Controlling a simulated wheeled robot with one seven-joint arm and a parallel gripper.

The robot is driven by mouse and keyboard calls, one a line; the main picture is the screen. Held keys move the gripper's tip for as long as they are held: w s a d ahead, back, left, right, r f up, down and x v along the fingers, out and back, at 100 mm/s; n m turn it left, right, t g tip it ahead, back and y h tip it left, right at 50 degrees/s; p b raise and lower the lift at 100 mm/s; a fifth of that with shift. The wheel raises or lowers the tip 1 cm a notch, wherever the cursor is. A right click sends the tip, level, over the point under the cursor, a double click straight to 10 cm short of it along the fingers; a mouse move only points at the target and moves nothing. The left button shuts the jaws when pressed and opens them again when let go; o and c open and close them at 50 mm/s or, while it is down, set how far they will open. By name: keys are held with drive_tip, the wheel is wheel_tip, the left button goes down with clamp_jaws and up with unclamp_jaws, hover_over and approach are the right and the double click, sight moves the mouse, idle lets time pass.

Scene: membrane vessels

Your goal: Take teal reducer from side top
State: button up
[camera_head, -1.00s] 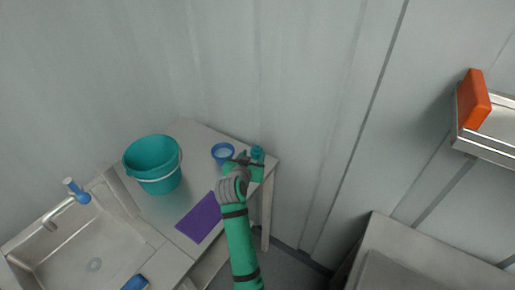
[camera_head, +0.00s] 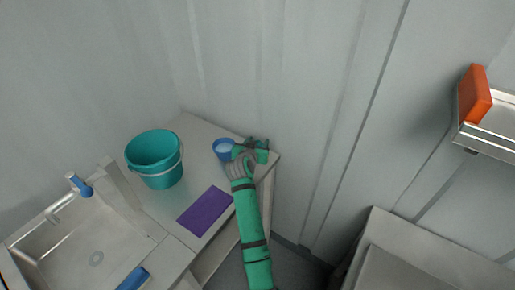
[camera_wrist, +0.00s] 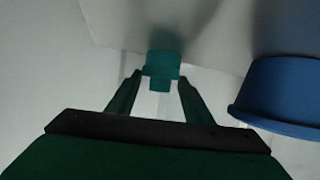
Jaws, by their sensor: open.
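The teal reducer (camera_wrist: 162,62) stands at the top middle of the wrist view, with a wide upper part and a narrower lower part. In the head view it is at the table's far right corner, mostly hidden by my gripper (camera_head: 256,147), and hard to tell from the green fingers. In the wrist view my gripper (camera_wrist: 160,80) is open, its two fingertips on either side of the reducer's near, narrower part. I cannot tell whether they touch it. The side table (camera_head: 183,138) bears the reducer.
A blue cup (camera_head: 223,149), also large at right in the wrist view (camera_wrist: 283,95), stands close to my gripper. A teal bucket (camera_head: 155,160), a purple mat (camera_head: 206,211) and a sink (camera_head: 85,245) lie to the left. The wall is close behind.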

drive_tip(key=c, duration=0.7)
drive_tip(key=shift+c, duration=0.2)
drive_tip(key=shift+r, duration=0.1)
